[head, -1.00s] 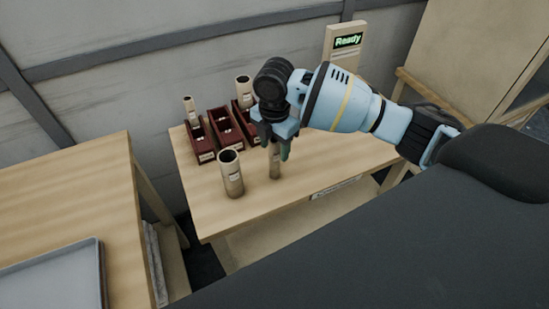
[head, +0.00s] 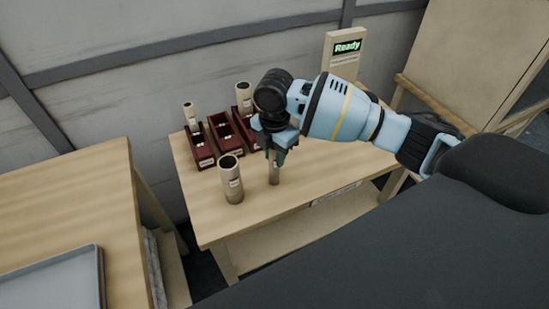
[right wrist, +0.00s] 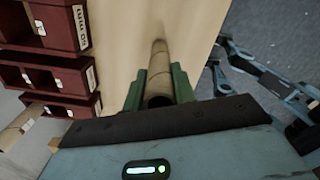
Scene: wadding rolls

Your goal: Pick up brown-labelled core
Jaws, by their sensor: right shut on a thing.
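My right gripper (head: 276,157) is shut on a slim cardboard core (head: 274,174), which stands upright at the front of the table. In the right wrist view the green fingers (right wrist: 158,88) lie on both sides of this core (right wrist: 157,68). Its label is hidden or too small to tell its colour. A wider core (head: 232,182) with a small label stands just left of it, apart. A slim core (head: 191,116) and another core (head: 243,96) stand at the back by the bins. My left gripper does not show.
Several dark red bins (head: 222,131) stand in a row at the back left of the table (head: 315,170). A sign reading Ready (head: 347,47) stands behind. A grey tray (head: 50,285) lies on another table at left. The right table's front right is clear.

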